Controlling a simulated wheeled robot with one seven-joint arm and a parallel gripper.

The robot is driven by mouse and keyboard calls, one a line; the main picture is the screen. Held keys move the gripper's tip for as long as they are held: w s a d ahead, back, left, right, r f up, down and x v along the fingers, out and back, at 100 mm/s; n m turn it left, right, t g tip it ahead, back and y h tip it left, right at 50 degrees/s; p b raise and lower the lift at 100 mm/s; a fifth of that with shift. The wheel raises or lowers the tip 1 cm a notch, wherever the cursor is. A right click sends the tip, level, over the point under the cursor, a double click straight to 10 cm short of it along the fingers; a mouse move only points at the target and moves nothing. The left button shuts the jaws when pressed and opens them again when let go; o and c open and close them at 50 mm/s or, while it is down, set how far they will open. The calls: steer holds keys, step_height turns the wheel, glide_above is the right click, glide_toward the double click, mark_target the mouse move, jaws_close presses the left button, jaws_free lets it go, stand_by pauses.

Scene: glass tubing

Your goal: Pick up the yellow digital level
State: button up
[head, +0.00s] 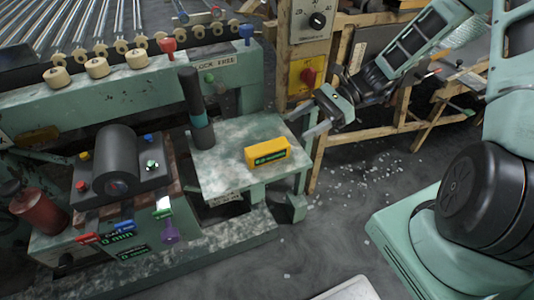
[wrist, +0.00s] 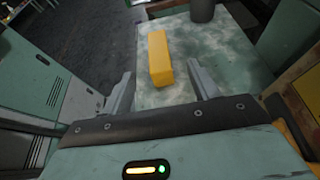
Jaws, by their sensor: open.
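The yellow digital level (head: 267,152) is a small yellow block with a dark display showing green marks on its near side. It rests on the speckled green-white table (head: 220,172), right of the middle of the top. In the wrist view the level (wrist: 159,58) lies lengthwise beyond the fingers, roughly between their lines. My gripper (head: 313,122) is open and empty, to the upper right of the level in the head view. In the wrist view both fingers of my gripper (wrist: 162,88) are spread apart, and neither visibly touches the level.
A dark upright cylinder (head: 194,105) stands on the table left of the level; it also shows in the wrist view (wrist: 202,11). A wooden post with a dial box (head: 312,19) rises behind. A machine with a black roller (head: 116,157) stands left. Floor with scattered fragments lies right.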

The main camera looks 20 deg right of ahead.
mark_target(272, 145)
steer(key=x, duration=0.5)
steer(key=shift+a+f, duration=0.15)
steer(key=shift+a, duration=0.2)
steer(key=b+x, duration=0.1)
steer(key=x, duration=0.4)
steer(key=shift+s+f, duration=0.2)
steer(key=c, duration=1.3)
